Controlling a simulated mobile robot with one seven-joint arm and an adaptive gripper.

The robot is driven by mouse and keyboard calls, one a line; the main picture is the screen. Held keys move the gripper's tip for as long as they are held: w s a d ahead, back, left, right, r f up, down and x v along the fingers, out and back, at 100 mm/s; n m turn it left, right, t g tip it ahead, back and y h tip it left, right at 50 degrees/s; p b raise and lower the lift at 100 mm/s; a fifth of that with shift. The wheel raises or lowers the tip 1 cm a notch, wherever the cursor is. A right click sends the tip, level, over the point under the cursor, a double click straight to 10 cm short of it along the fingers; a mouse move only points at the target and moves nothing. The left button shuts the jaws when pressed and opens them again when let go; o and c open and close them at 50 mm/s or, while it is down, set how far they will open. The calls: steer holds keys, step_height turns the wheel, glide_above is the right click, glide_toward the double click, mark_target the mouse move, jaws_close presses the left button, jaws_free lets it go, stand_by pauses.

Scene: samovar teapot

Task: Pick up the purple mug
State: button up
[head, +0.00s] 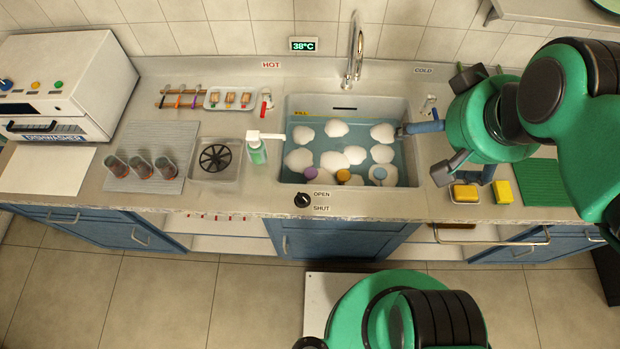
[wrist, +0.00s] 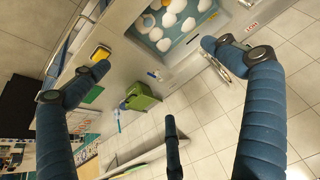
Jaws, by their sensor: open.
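In the head view a small round purple top (head: 310,172), which looks like the purple mug, shows at the front left of the water-filled sink (head: 297,106). Its lower part is hidden in water and foam. A yellow-orange round top (head: 343,175) and a grey-blue one (head: 379,173) stand to its right. My gripper (head: 428,154) is open and empty at the sink's right side, apart from the purple one. In the wrist view its blue fingers (wrist: 155,57) are spread wide, with part of the sink beyond; I cannot make out the purple mug there.
White foam mounds (head: 355,155) cover much of the water. The faucet (head: 355,50) rises behind the sink. A soap bottle (head: 256,148) stands at its left edge. Yellow sponges (head: 502,191) lie right.

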steer(key=c, duration=0.9)
steer(key=shift+w, duration=0.1)
steer(key=w+a+f+g+b, duration=0.1)
steer(key=w+a+f, duration=0.2)
steer(key=w, duration=0.3)
steer(key=w+a+f+g, duration=0.1)
steer(key=w+a+f, duration=0.1)
steer(key=w+f, duration=0.3)
steer(key=m+g+b, duration=0.1)
steer(key=g+b, duration=0.1)
steer(key=g, duration=0.2)
glide_above(311, 172)
step_height(311, 172, down, 38)
steer(key=shift+w+d+r, duration=0.1)
steer(key=shift+f+b, duration=0.85)
steer(key=shift+f, duration=3.4)
